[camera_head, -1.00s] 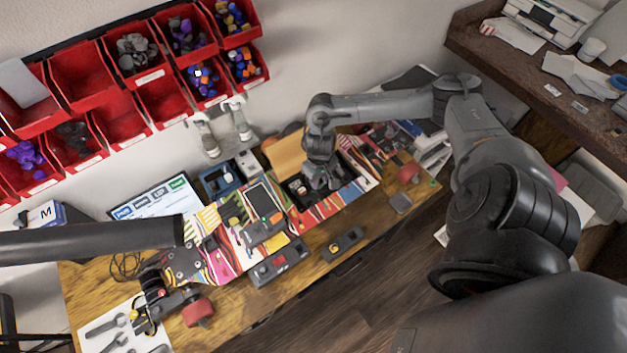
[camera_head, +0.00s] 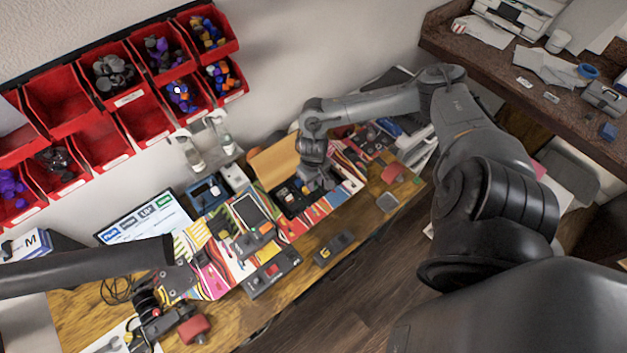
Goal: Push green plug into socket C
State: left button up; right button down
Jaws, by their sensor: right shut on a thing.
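The colourful board (camera_head: 218,228) lies across the wooden workbench. My right gripper (camera_head: 318,186) points down over a dark open compartment (camera_head: 291,199) in the board, towards its right half. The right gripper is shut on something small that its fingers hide. The green plug and the lettering of socket C cannot be made out at this size.
Red bins (camera_head: 103,140) with small parts hang on the wall. A tilted screen (camera_head: 147,218) stands behind the board. A black box (camera_head: 272,272) and a smaller black device (camera_head: 334,247) lie along the bench's front.

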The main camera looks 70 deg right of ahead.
jog(key=shift+f+b, duration=0.35)
jog(key=shift+f, duration=0.95)
jog(key=shift+f+b, duration=0.55)
jog(key=shift+f, duration=1.2)
jog(key=shift+f, duration=0.1)
jog(key=shift+f, duration=0.7)
jog(key=shift+p, duration=0.55)
jog(key=shift+f, duration=0.15)
jog(key=shift+f, duration=0.2)
